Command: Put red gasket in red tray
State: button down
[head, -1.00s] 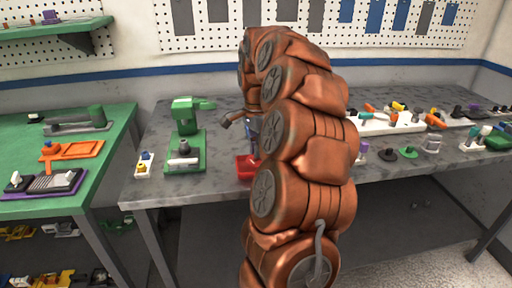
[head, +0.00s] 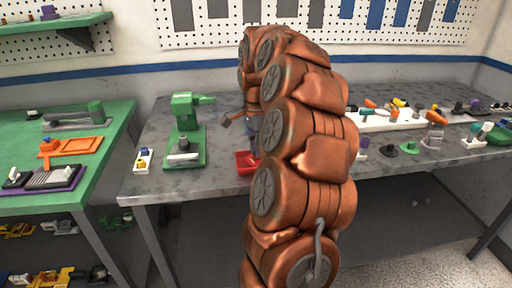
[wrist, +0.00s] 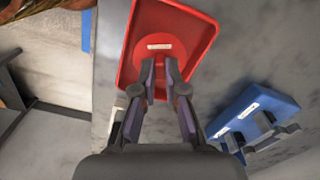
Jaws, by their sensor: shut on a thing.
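The red tray (wrist: 205,35) lies on the grey bench under my gripper in the wrist view; it also shows in the head view (head: 243,167), partly hidden by my arm. The red gasket (wrist: 158,48) is a round, flat disc seen within the tray's outline, with a pale label at its middle. My gripper (wrist: 160,97) is shut on the gasket's near edge, over the tray's near part. I cannot tell whether the gasket touches the tray floor. In the head view my arm hides the fingertips and the gasket.
A blue labelled object (wrist: 255,105) with grey parts lies right of my gripper. A green machine (head: 186,130) and a small white block (head: 143,160) stand left of the tray. Several small parts crowd the bench's right side. Bare bench lies between the machine and tray.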

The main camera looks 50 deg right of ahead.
jog(key=shift+f+b, duration=0.65)
jog(key=shift+f, duration=0.15)
jog(key=c, duration=1.2)
grip_release()
jog(key=c, duration=0.3)
jog(key=shift+r, duration=0.1)
jog(key=shift+r+p, duration=0.8)
jog(key=shift+r, duration=2.65)
